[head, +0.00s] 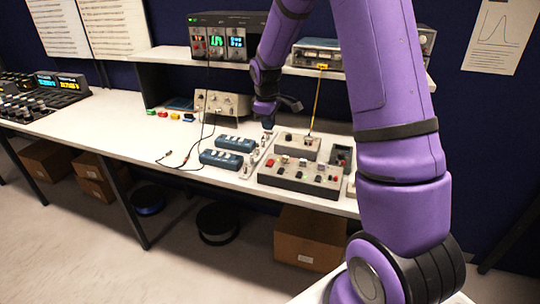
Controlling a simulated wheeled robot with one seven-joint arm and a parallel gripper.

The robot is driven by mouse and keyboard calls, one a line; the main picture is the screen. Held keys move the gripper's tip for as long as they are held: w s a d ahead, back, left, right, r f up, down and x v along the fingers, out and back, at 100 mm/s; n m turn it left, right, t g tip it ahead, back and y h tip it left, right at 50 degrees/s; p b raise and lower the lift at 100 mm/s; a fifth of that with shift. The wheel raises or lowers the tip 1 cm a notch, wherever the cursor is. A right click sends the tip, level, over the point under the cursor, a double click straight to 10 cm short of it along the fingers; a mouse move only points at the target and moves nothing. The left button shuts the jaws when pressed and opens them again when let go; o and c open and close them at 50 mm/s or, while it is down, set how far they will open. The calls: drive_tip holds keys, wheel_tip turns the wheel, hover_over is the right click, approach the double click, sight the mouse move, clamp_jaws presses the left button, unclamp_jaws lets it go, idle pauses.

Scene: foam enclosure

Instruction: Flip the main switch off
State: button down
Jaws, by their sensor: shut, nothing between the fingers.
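I cannot tell which control is the main switch. Several candidates sit on the white bench (130,143). A grey control box (262,178) with red, black and pale knobs or switches is at the front right. A smaller grey box (312,153) with a few pale switches is behind it. A narrow strip (250,168) with small metal-looking parts lies just to their left. My gripper (268,124) is shut and empty. It points down behind the strip and left of the smaller box. Its fingertips are small and dark here, and contact with anything cannot be made out.
Two blue boxes (236,143) (221,158) lie left of the strip, with dark cables beside them. A beige instrument (222,106) stands behind. A shelf (180,56) with lit instruments (222,40) overhangs the bench. My purple arm covers the right side. The bench's left-middle is mostly clear.

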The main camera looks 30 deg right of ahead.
sight(270, 160)
drive_tip(key=shift+f, duration=0.15)
drive_tip(key=f, duration=0.4)
drive_tip(key=d+f, duration=0.1)
drive_tip(key=f, duration=0.4)
drive_tip(key=w+f, duration=0.1)
drive_tip(key=f, duration=0.3)
drive_tip(key=shift+d+f, duration=0.15)
drive_tip(key=shift+f, duration=0.15)
drive_tip(key=shift+f, duration=0.1)
